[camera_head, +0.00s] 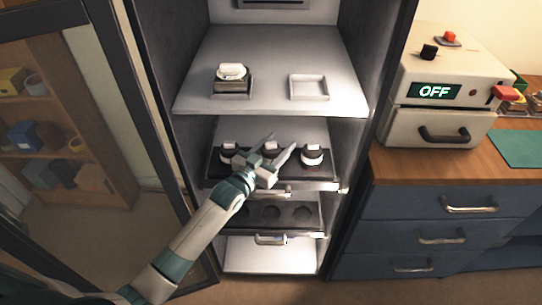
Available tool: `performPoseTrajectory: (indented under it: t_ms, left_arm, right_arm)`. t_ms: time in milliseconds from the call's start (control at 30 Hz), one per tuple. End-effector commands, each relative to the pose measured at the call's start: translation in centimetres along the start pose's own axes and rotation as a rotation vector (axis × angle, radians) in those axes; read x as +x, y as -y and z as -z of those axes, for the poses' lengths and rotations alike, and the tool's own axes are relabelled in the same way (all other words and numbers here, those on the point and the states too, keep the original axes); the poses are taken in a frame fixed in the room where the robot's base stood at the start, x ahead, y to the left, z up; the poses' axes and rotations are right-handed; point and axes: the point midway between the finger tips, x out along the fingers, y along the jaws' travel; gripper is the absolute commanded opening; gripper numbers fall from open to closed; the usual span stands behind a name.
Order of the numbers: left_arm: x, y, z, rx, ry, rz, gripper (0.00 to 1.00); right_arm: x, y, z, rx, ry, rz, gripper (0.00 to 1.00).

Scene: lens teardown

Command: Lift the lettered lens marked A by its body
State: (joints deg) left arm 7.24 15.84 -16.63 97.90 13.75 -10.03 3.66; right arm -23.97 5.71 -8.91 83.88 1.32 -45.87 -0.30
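Several dark, round lens-like pieces with pale rims sit in a black tray (210,169) on the middle level of the lit cabinet. One is at the left (228,152), one in the middle (271,147) and one at the right (312,157). Their labels are too small to read, so I cannot tell which is marked A. My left gripper (281,143) reaches over the tray with its fingers spread and nothing visible between them. It partly hides the middle piece. I cannot tell whether it touches anything. My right gripper is out of view.
Below is another holed tray (270,213). A glass door (150,110) stands open at left. A machine reading OFF (440,95) stands on the right counter.

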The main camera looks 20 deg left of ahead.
Motion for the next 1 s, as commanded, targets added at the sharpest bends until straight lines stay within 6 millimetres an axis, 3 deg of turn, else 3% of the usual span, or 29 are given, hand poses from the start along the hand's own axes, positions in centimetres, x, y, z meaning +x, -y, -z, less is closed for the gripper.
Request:
performPoseTrajectory:
  t_ms: [467, 733, 1000]
  left_arm:
    - [0.1, 0.0, 1.0, 0.001, -0.005, 0.0, 0.27]
    - [0.0, 0.0, 4.5, 0.002, -0.007, -0.001, 0.27]
    - [-1.1, -4.9, 7.3, -0.004, -0.007, -0.001, 0.27]
  right_arm:
    - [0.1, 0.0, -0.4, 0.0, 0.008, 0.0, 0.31]
    - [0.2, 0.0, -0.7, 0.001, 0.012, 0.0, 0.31]
    - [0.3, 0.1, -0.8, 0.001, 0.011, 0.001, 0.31]
